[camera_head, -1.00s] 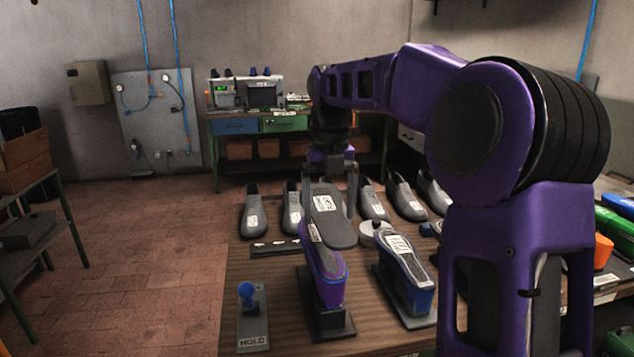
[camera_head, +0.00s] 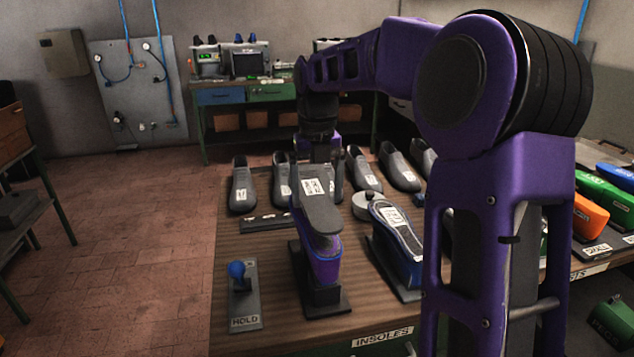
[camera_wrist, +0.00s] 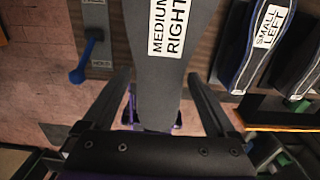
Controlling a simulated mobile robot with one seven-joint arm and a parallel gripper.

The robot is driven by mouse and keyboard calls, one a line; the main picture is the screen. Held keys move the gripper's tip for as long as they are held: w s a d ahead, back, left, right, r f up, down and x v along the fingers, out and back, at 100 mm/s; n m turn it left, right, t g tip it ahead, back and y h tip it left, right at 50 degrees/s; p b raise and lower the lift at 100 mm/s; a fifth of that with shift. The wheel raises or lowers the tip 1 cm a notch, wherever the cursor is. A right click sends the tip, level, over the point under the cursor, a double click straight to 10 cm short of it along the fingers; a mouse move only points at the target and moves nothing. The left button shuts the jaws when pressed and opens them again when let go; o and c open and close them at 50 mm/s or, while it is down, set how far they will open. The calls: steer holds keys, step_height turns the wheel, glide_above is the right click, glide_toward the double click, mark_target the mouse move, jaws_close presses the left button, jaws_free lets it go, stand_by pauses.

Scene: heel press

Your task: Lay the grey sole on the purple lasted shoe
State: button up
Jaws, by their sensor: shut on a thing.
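The grey sole (camera_head: 320,214) is in my gripper (camera_head: 318,182), its near end over the purple lasted shoe (camera_head: 322,268). In the wrist view the sole (camera_wrist: 158,85) runs between the two fingers of my gripper (camera_wrist: 160,92), with a label reading MEDIUM RIGHT. The shoe stands bottom up on a dark stand, and the sole hides most of its upturned bottom. Only small purple bits of the shoe (camera_wrist: 131,108) show beside the sole in the wrist view. I cannot tell whether sole and shoe touch.
A second lasted shoe (camera_head: 398,238) with a blue edge stands close on the right. A hold plate with a blue knob (camera_head: 238,272) is at the left. Several grey shoes (camera_head: 243,190) line the back, and a round grey object (camera_head: 367,205) sits behind the second shoe.

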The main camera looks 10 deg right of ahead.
mark_target(317, 201)
steer(key=shift+f+b, duration=0.7)
steer(key=shift+f, duration=1.25)
steer(key=shift+f, duration=0.6)
steer(key=o, duration=1.1)
step_height(317, 201, up, 17)
steer(key=shift+r+p, duration=0.15)
steer(key=shift+p, duration=0.95)
